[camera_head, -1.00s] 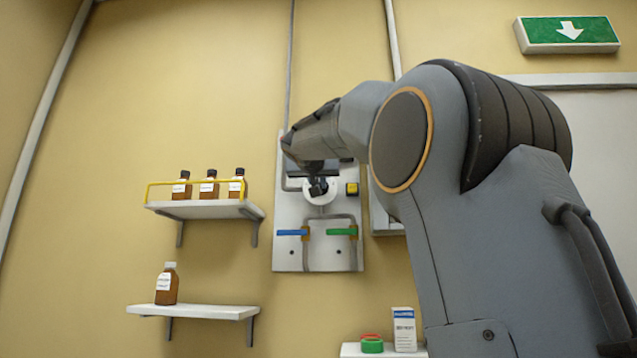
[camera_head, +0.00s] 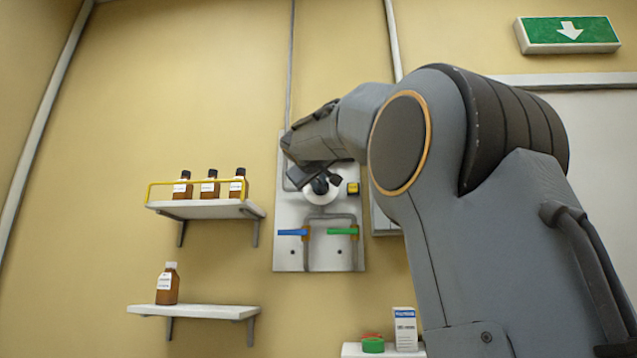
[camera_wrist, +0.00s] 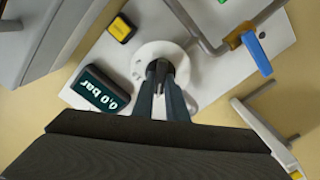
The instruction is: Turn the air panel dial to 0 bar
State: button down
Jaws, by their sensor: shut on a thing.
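The air panel (camera_head: 290,255) is a pale plate on the wall, partly behind my arm in the head view. Its round white dial base (camera_head: 324,197) shows below my gripper (camera_head: 320,185). In the wrist view my gripper (camera_wrist: 161,85) is shut on the dark dial knob (camera_wrist: 160,66) at the middle of the white dial base (camera_wrist: 140,60). The display (camera_wrist: 101,90), seen upside down beside the dial, reads 0,0 bar. A yellow and black button (camera_wrist: 121,28) sits near the dial; it also shows in the head view (camera_head: 353,188).
A blue valve handle (camera_head: 292,232) and a green valve handle (camera_head: 342,231) sit on pipes below the dial. Shelves with brown bottles (camera_head: 209,186) are at left. A lower shelf (camera_head: 352,349) holds a white box (camera_head: 405,328) and a green-topped item (camera_head: 373,345).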

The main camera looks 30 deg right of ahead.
jog(key=n+p, duration=0.1)
jog(key=n, duration=0.5)
jog(key=shift+a+f, duration=0.1)
jog(key=shift+n, duration=0.4)
jog(key=c, duration=1.8)
grip_release()
jog(key=shift+o, duration=0.2)
jog(key=b+v, duration=0.3)
jog(key=v, duration=0.4)
jog(key=shift+s+a, duration=0.25)
jog(key=shift+s, duration=0.05)
